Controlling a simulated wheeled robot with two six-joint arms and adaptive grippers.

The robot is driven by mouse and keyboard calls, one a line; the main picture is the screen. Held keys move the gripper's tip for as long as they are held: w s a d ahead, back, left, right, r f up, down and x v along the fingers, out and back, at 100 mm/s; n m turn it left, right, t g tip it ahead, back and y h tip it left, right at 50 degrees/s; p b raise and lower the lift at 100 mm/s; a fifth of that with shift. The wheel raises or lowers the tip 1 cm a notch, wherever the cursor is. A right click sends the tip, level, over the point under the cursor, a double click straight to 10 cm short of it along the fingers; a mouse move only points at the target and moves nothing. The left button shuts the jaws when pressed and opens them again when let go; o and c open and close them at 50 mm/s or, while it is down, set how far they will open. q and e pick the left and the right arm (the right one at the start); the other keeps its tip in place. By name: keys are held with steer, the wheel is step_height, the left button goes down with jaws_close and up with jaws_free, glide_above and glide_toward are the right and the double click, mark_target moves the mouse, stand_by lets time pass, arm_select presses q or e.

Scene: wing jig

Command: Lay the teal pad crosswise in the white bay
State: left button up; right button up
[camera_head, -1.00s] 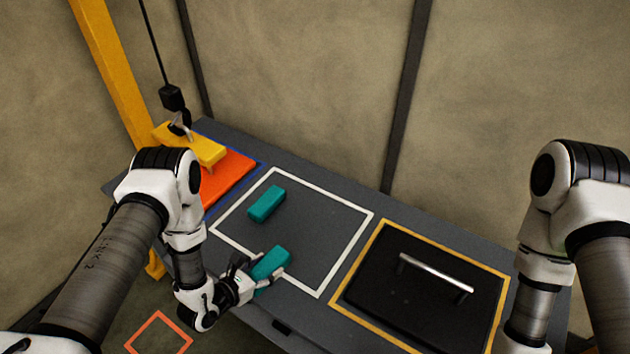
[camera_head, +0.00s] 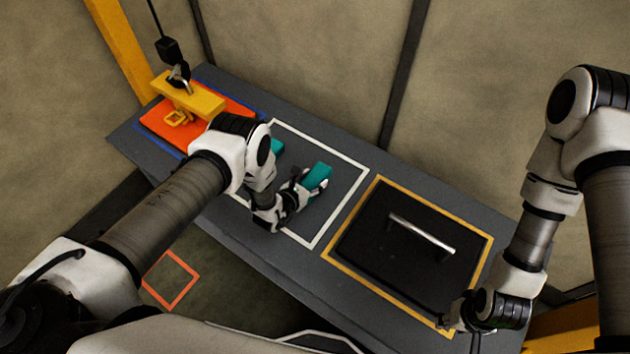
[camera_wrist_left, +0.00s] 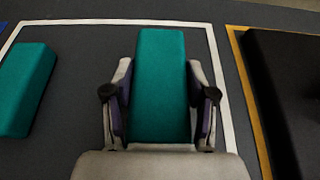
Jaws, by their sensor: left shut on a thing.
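My left gripper (camera_head: 306,187) is shut on a teal pad (camera_head: 319,175), over the right part of the white-outlined bay (camera_head: 341,208). The held pad also shows in the left wrist view (camera_wrist_left: 160,75), pointing away between the two fingers. I cannot tell its height above the table. A second teal pad (camera_head: 277,147) lies in the left part of the bay, mostly hidden by my left arm. The left wrist view shows this pad (camera_wrist_left: 27,85) apart from the held one. My right gripper (camera_head: 462,315) is near the table's front edge; its fingers are unclear.
A yellow-outlined area (camera_head: 355,273) with a black lid (camera_head: 400,268) and silver handle (camera_head: 421,233) is right of the bay. An orange plate (camera_head: 160,126) and a yellow block on a hoist hook (camera_head: 190,97) are at the left. Bay floor between the pads is clear.

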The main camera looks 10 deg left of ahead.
mark_target(315, 185)
arm_select(q)
steer(key=shift+w+d, duration=0.2)
steer(key=shift+w, duration=0.15)
step_height(315, 185, down, 4)
steer(key=b, duration=0.3)
steer(key=shift+w+b, duration=0.1)
steer(key=shift+b, duration=0.3)
steer(key=shift+r, duration=0.15)
steer(key=shift+f, duration=0.2)
steer(key=o, duration=1.1)
steer(key=shift+o, duration=0.2)
